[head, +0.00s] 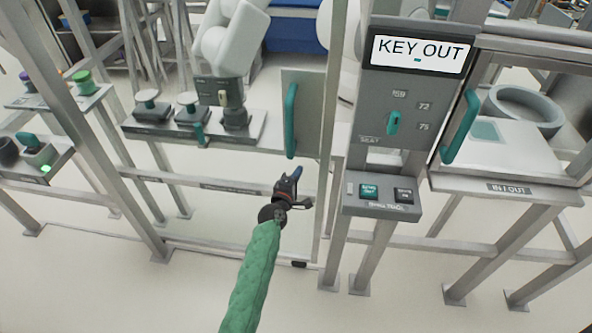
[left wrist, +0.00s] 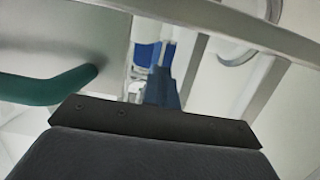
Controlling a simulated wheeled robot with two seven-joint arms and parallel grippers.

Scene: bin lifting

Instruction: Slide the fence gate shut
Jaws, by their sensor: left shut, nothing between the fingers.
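A grey gate panel (head: 309,115) with a vertical teal handle (head: 290,121) stands left of an upright fence post (head: 334,120) in the head view. The teal handle also shows at the left of the left wrist view (left wrist: 48,87). My left gripper (head: 297,170) is shut and empty, just below the handle's lower end and apart from it in the picture. Its dark blue fingers show in the left wrist view (left wrist: 161,88), pointing past the handle to its right. My right gripper is not in view. The gate's lower track is not clearly seen.
A control panel with a KEY OUT screen (head: 420,54), a teal switch and a button box (head: 382,196) stands right of the post. A second teal handle (head: 461,127) is farther right. A shelf with knobs (head: 248,128) and rails lie left.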

